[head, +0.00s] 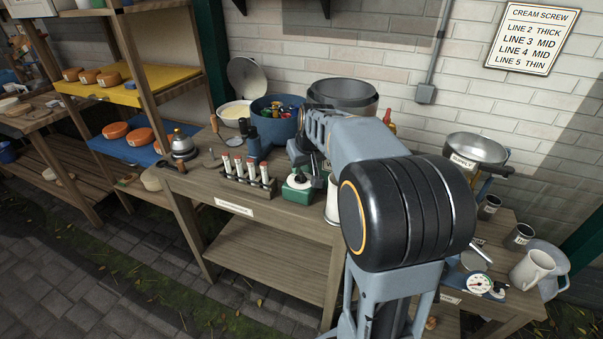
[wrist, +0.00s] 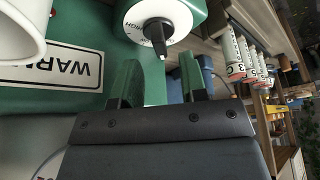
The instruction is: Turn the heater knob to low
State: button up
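The heater (head: 299,195) is a small green box on the bench in the head view, partly hidden by my arm. In the wrist view its green body (wrist: 92,88) carries a white label starting "WAR". Its knob (wrist: 157,33) has a white dial with lettering that seems to end in "IGH" and a black pointer. My gripper (wrist: 160,76) is open, with its two green-dark fingers spread below the pointer in the wrist view. Nothing shows between the fingers, and they appear apart from the knob. The low mark is not legible.
A rack of red-labelled tubes (head: 246,177) stands left of the heater and shows at right in the wrist view (wrist: 240,60). A white vessel (wrist: 22,30) is close at the upper left there. A blue tub (head: 276,128) and a large pot (head: 343,95) stand behind.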

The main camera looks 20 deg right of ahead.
aim_at(301, 172)
jog(key=shift+x, duration=2)
jog(key=shift+c, duration=0.3)
grip_shut()
